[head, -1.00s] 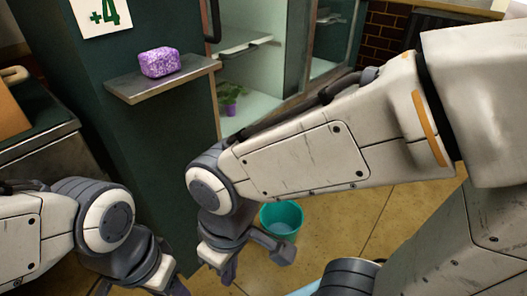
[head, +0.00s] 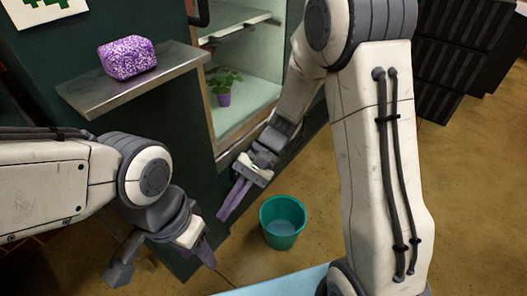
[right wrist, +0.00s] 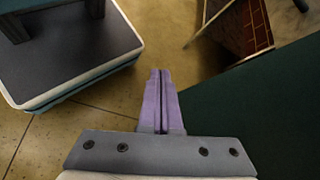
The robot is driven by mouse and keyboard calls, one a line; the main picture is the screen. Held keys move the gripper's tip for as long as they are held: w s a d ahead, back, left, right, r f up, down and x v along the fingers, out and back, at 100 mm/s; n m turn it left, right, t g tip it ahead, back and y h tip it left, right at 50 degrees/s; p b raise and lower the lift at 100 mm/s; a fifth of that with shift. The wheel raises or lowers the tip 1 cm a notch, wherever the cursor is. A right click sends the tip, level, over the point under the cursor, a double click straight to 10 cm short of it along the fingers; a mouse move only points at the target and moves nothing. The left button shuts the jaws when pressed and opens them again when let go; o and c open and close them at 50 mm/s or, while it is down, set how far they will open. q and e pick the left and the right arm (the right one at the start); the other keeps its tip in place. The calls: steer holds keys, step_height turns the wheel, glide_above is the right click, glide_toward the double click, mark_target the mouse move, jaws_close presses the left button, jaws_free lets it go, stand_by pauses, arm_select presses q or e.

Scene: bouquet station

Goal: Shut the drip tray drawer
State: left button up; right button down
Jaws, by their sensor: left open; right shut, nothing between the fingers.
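I cannot clearly make out the drip tray drawer in either view. The dark green cabinet (head: 165,130) has an open-looking glazed compartment (head: 245,97) with a metal frame. My right arm hides part of its lower front. My right gripper (head: 232,200) is shut and empty, pointing down close to the cabinet's lower front. Its purple fingers (right wrist: 160,100) are together in the right wrist view, beside a dark green surface (right wrist: 265,110). My left gripper (head: 163,262) is open and empty, low in front of the green cabinet side.
A teal bucket (head: 283,222) stands on the yellowish floor (head: 460,200), just right of my right gripper. A metal shelf (head: 135,83) with a purple speckled block (head: 127,58) juts from the green side. A potted plant (head: 223,88) stands inside the compartment. Dark crates (head: 462,65) stand at the back right.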

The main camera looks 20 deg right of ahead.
steer(key=w+d+f+m+t+y, duration=0.45)
steer(key=w+m, duration=0.25)
steer(key=w, duration=0.2)
steer(key=w+d+f+m+t+h, duration=0.1)
steer(key=w+d+f+m+t, duration=0.2)
steer(key=d+f+m+t, duration=0.3)
steer(key=w+d+f+m+t+h+b, duration=0.1)
steer(key=w+d+f+m+t, duration=0.25)
steer(key=d, duration=0.45)
steer(key=w+d+f+m+t+h, duration=0.1)
steer(key=w+d+f+m+t, duration=0.2)
steer(key=d+f+m+t, duration=0.25)
steer(key=r+b+x, duration=0.2)
steer(key=b+x, duration=0.2)
steer(key=x, duration=0.9)
steer(key=shift+w+d+b, duration=0.25)
steer(key=shift+d+b, duration=0.1)
steer(key=shift+d, duration=0.05)
steer(key=shift+y, duration=0.25)
steer(key=x, duration=0.2)
steer(key=shift+w+a, duration=0.15)
steer(key=shift+w, duration=0.05)
